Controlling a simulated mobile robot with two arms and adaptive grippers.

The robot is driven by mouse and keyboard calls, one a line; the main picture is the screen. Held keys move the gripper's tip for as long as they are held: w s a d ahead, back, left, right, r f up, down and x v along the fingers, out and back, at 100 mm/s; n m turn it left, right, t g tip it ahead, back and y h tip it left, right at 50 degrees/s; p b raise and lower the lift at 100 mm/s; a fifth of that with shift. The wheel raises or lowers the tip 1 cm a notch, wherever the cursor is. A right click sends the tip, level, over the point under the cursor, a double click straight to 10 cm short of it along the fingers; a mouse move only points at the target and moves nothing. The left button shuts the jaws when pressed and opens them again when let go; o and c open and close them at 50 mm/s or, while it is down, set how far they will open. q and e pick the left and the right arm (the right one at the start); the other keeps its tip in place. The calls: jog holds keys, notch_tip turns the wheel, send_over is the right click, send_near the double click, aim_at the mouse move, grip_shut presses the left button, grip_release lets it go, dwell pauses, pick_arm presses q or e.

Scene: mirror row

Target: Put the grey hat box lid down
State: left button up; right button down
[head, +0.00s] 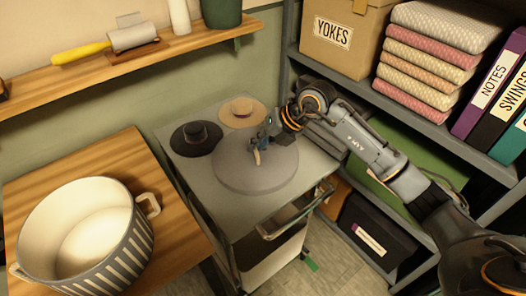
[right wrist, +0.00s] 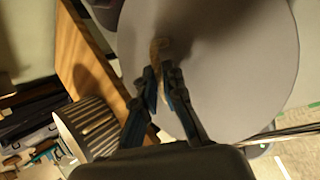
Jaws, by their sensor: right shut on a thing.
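The grey hat box lid (head: 262,182) is a flat round disc over the front part of the grey cart top (head: 185,163). I cannot tell whether it touches the top or hangs just above it. My right gripper (head: 260,150) points down at the lid's middle and is shut on its small tan handle. In the right wrist view the fingers (right wrist: 157,84) pinch the handle (right wrist: 159,50), and the lid (right wrist: 225,60) spreads out beyond them. My left gripper is not in view.
A striped pot (head: 85,240) stands on the wooden table at left. Shelves with a YOKES box (head: 340,40), folded cloths (head: 437,50) and binders stand at right.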

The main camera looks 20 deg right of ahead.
aim_at(267, 152)
jog(key=shift+w+d+f, duration=0.3)
jog(key=shift+d+f, duration=0.25)
jog(key=shift+f, duration=0.15)
jog(key=shift+w+d+f, duration=0.15)
jog(key=shift+d+f, duration=0.2)
jog(key=shift+f, duration=0.15)
notch_tip(267, 152, down, 3)
jog(key=shift+f, duration=0.1)
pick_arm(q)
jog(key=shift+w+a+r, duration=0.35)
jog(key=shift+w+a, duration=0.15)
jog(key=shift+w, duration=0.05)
pick_arm(e)
jog(key=c, duration=1.4)
grip_release()
jog(key=shift+c, duration=0.2)
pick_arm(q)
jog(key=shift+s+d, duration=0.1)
pick_arm(e)
jog(key=b+v, duration=0.1)
jog(key=v, duration=1)
jog(key=shift+w, duration=0.1)
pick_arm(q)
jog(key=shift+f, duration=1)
pick_arm(e)
jog(key=shift+s+d+r, duration=0.25)
jog(key=shift+r, duration=0.25)
